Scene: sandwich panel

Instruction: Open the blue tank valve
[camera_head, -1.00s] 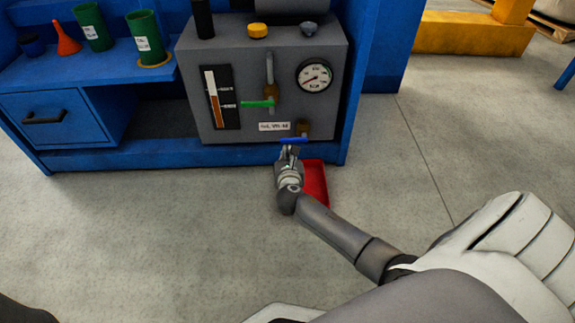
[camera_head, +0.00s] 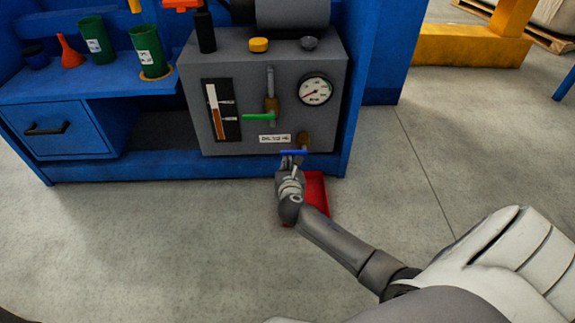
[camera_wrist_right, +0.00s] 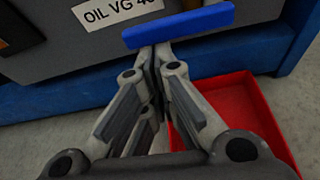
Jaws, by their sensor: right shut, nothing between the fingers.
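The blue valve handle (camera_head: 294,152) sits at the lower right of the grey tank (camera_head: 240,68), below a brass fitting (camera_head: 304,139). It lies crosswise, roughly level. In the right wrist view the blue handle (camera_wrist_right: 178,25) is just beyond the fingertips. My right gripper (camera_head: 291,163) is just below and in front of the handle, and its fingers are closed together with nothing between them. In the right wrist view the closed fingertips (camera_wrist_right: 155,55) seem to reach the handle's lower edge; I cannot tell whether they touch. My left gripper is not in view.
A green handle (camera_head: 259,116) is above and left of the blue one. A round gauge (camera_head: 315,90) is at the tank's right. A red tray (camera_head: 315,190) is on the floor beside my right gripper. The blue bench (camera_head: 180,165) surrounds the tank.

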